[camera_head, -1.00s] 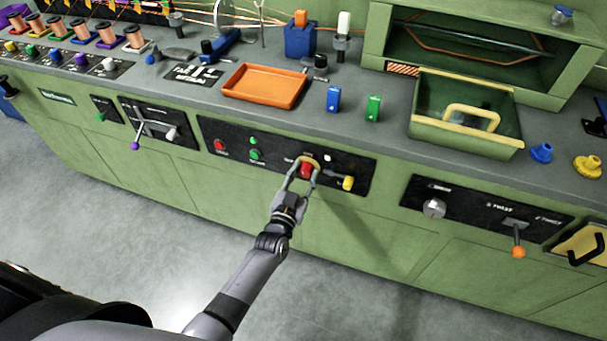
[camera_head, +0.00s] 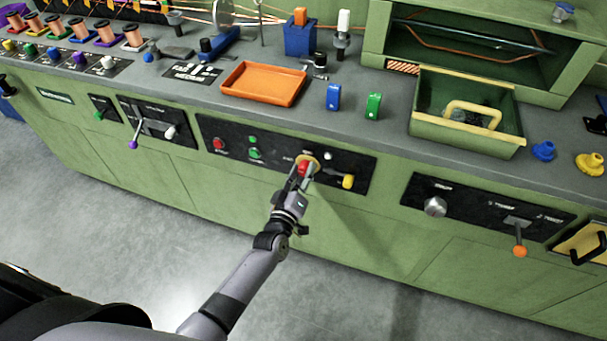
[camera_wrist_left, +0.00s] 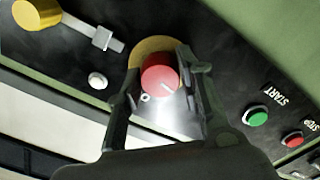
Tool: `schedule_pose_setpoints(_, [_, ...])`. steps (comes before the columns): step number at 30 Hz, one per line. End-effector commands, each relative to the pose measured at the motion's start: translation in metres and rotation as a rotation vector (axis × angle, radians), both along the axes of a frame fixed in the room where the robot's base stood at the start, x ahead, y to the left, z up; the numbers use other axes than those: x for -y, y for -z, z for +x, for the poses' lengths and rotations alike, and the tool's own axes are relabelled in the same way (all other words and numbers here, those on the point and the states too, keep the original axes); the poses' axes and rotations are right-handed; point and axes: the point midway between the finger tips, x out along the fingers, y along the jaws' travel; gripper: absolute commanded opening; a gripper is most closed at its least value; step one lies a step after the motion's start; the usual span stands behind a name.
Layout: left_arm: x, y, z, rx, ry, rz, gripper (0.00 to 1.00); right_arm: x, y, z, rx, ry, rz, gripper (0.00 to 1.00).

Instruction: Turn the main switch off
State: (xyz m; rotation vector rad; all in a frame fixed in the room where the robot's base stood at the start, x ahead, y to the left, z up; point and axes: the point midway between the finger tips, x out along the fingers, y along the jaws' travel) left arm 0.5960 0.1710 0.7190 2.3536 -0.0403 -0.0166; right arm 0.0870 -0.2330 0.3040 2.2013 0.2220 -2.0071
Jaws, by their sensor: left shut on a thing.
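The main switch (camera_head: 303,168) is a red round knob on a yellow ring, set in the black front panel of the green bench. In the left wrist view the red knob (camera_wrist_left: 160,76) shows a short white line pointing to the lower right and a white "O" mark below it. My left gripper (camera_head: 301,174) reaches up to the knob in the head view, its fingers closed around it. In the left wrist view one finger stands on each side of the knob, and part of the yellow ring is hidden. My right gripper is not in view.
On the same panel are a green START button (camera_wrist_left: 257,116), a red STOP button (camera_head: 219,144), a small white button (camera_wrist_left: 97,81) and a yellow-knobbed lever (camera_head: 348,181). An orange tray (camera_head: 263,84) lies on the bench above. The floor in front is clear.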

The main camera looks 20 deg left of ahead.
Motion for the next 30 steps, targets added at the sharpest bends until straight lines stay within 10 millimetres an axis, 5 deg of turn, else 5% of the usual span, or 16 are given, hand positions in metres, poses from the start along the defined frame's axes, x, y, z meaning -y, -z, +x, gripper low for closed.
schedule_pose_setpoints(12, [0.0000, 0.0016, -0.0006, -0.010, 0.001, -0.185, 0.06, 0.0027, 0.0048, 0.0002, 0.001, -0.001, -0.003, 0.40])
schedule_pose_setpoints(29, [0.0001, 0.0012, -0.0006, -0.010, 0.000, -0.211, 0.06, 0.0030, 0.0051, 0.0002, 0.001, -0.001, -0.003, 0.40])
schedule_pose_setpoints(30, [0.0001, 0.0012, -0.0006, -0.010, 0.000, -0.211, 0.37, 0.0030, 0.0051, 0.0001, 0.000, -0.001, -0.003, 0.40])
